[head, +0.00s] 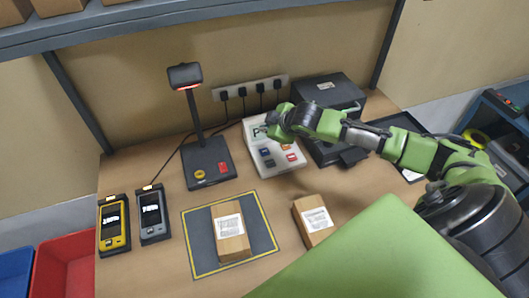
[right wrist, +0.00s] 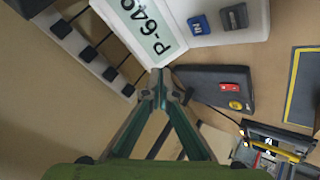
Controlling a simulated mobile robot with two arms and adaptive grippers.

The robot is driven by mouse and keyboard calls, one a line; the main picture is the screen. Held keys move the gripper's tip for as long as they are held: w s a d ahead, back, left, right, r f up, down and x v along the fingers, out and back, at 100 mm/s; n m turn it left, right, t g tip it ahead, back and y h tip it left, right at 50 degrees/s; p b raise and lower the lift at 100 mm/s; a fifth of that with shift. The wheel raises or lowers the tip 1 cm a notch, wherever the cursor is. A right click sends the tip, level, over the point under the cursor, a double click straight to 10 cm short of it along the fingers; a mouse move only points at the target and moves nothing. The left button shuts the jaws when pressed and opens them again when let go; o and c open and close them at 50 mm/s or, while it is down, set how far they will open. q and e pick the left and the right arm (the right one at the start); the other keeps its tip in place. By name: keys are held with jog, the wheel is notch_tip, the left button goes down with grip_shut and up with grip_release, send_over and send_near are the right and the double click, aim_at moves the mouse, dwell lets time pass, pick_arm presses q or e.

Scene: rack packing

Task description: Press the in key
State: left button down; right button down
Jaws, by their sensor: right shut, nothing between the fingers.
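The white key box (head: 256,131) stands at the back middle of the table, left of a black printer-like machine. The blue IN key (right wrist: 199,25) shows in the right wrist view, next to a dark grey key (right wrist: 235,17); the blue key also shows in the head view (head: 265,152). The box's display (right wrist: 148,26) reads P-640. My right gripper (right wrist: 160,88) is shut and empty. Its tips appear near the lower edge of the display, apart from the IN key in the picture. Their height above the box is unclear. My left gripper is out of view.
A scanner stand (head: 209,162) is left of the key box. A power strip (head: 250,88) with plugs is behind. The black machine (head: 328,100) stands close right. Two cartons (head: 230,240) (head: 314,228) and two handhelds (head: 114,225) (head: 152,215) are in front.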

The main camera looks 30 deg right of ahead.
jog(key=b, duration=0.6)
send_over(266, 152)
notch_tip(266, 152, down, 6)
jog(key=shift+a+f, duration=0.1)
jog(key=shift+a, duration=0.05)
jog(key=shift+f, duration=0.9)
jog(key=shift+f, duration=0.15)
jog(key=shift+f, duration=0.3)
jog(key=shift+f, duration=0.4)
dwell(0.6)
jog(key=shift+r+p, duration=0.8)
jog(key=shift+p, duration=0.2)
jog(key=shift+r, duration=0.1)
